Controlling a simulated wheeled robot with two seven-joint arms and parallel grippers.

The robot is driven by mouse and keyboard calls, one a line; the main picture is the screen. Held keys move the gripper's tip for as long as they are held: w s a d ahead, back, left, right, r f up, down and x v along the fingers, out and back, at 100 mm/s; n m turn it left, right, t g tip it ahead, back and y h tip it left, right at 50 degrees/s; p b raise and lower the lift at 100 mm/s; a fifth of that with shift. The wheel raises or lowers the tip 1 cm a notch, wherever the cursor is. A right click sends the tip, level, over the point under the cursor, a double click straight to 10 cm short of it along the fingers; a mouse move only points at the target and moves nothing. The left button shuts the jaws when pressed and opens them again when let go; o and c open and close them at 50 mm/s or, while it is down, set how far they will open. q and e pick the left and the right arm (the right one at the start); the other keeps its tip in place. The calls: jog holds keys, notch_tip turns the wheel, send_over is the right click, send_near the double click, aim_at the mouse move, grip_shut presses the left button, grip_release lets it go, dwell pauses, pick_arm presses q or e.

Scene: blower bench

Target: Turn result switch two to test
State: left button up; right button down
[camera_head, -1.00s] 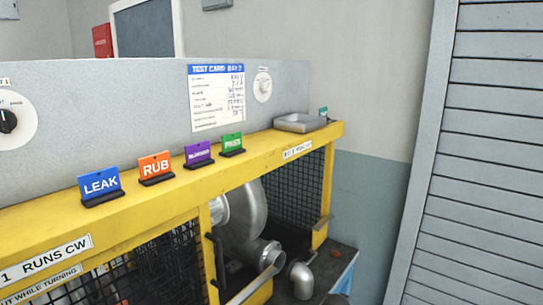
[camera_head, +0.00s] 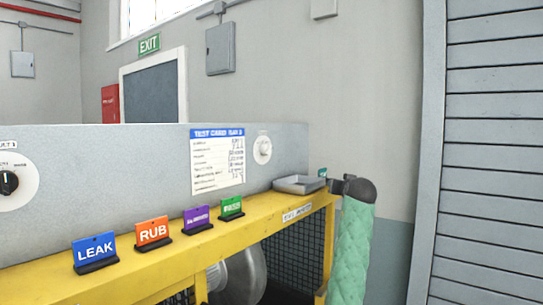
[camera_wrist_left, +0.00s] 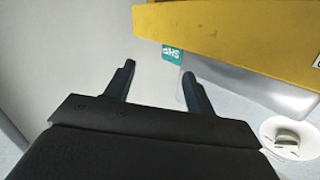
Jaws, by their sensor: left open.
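A round white dial with a pale knob (camera_head: 263,149) sits on the grey panel (camera_head: 100,165), right of the test card, in the head view. A white dial with a pale knob (camera_wrist_left: 288,139) also shows at the lower right of the left wrist view. My left gripper (camera_wrist_left: 159,69) is open, with nothing between its fingers. In the head view a green-sleeved arm (camera_head: 350,250), apparently my left, rises at the bench's right end; its dark end (camera_head: 340,186) is beside the tray, apart from the dial. The dial's markings are too small to read. My right gripper is not in view.
A grey tray (camera_head: 300,184) and a small green tag (camera_head: 322,172) stand at the yellow ledge's right end. LEAK (camera_head: 95,252), RUB (camera_head: 153,232), purple (camera_head: 197,218) and green (camera_head: 231,207) signs line the ledge. Another dial with a black knob (camera_head: 8,182) is far left.

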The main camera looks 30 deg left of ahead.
aim_at(270, 151)
pick_arm(q)
jog(key=s+a+r+n+g+y, duration=0.1)
jog(key=a+r, duration=0.1)
jog(key=s+a+r+n+g+y, duration=0.1)
jog(key=s+a+r+n+y, duration=0.1)
jog(key=s+a+r+n+g+y, duration=0.2)
jog(key=r, duration=0.1)
jog(key=shift+a, duration=0.35)
jog(key=s+a+r+n+g+y, duration=0.4)
jog(key=s+a+r+n+g, duration=0.1)
jog(key=s+n+g, duration=0.25)
jog(key=a+g+p, duration=0.1)
jog(key=a+p, duration=0.2)
jog(key=a, duration=0.4)
jog(key=shift+s+a+f+p, duration=0.15)
jog(key=shift+s+a+p, duration=0.15)
jog(key=shift+s+a, duration=0.1)
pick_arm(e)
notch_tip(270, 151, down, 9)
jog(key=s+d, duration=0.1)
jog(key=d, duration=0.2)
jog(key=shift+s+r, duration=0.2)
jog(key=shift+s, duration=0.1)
pick_arm(q)
jog(key=c, duration=1)
